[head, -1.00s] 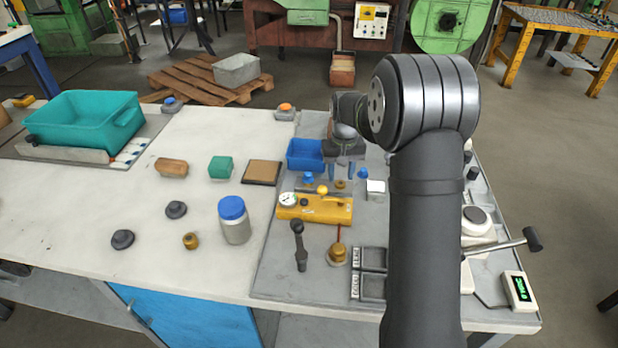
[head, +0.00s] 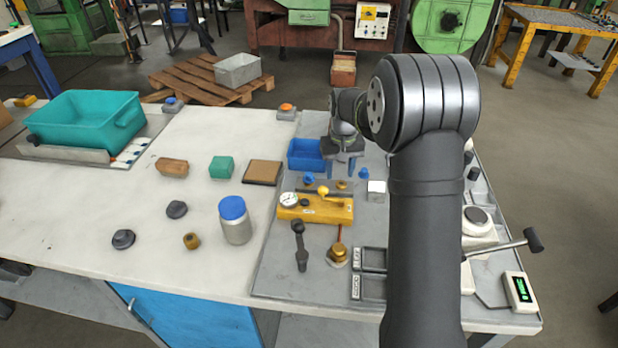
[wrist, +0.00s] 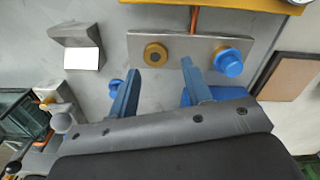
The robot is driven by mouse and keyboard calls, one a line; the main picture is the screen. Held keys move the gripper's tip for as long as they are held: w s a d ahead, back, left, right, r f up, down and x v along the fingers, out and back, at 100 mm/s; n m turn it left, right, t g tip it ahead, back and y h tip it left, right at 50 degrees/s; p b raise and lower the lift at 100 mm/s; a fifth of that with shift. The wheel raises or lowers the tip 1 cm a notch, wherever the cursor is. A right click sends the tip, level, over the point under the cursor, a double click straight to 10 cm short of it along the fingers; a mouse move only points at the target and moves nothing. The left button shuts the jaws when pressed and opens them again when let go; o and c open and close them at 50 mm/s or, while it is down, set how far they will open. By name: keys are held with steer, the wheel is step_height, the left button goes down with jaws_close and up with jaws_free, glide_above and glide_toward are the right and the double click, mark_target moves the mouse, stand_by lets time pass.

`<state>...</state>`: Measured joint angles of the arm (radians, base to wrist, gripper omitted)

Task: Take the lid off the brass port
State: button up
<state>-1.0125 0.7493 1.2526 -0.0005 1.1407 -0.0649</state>
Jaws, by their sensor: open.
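My gripper (head: 340,174) is open and empty, its two blue fingers pointing down over the metal plate; the wrist view shows it too (wrist: 161,68). The plate (wrist: 191,48) carries a round brass port (wrist: 155,54) with a darker centre, which lies just beyond and between my fingertips. In the head view the brass port (head: 341,184) is just in front of the fingers. A stepped blue cap (wrist: 229,62) sits on the plate's right end in the wrist view. Another blue cap (wrist: 115,85) stands off the plate, beside my left finger. I cannot tell whether a lid covers the brass port.
A yellow block with a gauge (head: 315,207) stands in front of the plate. A blue bin (head: 305,155) is behind it to the left. A grey block with a white face (head: 376,190) is to the right.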

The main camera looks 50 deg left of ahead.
steer(key=s+a+r+n, duration=0.3)
steer(key=r, duration=0.5)
steer(key=s+a+r+n, duration=0.2)
steer(key=s+a+r, duration=0.15)
steer(key=r, duration=0.45)
glide_toward(309, 173)
steer(key=shift+n, duration=0.3)
step_height(309, 173, down, 9)
steer(key=shift+r, duration=0.15)
jaws_close()
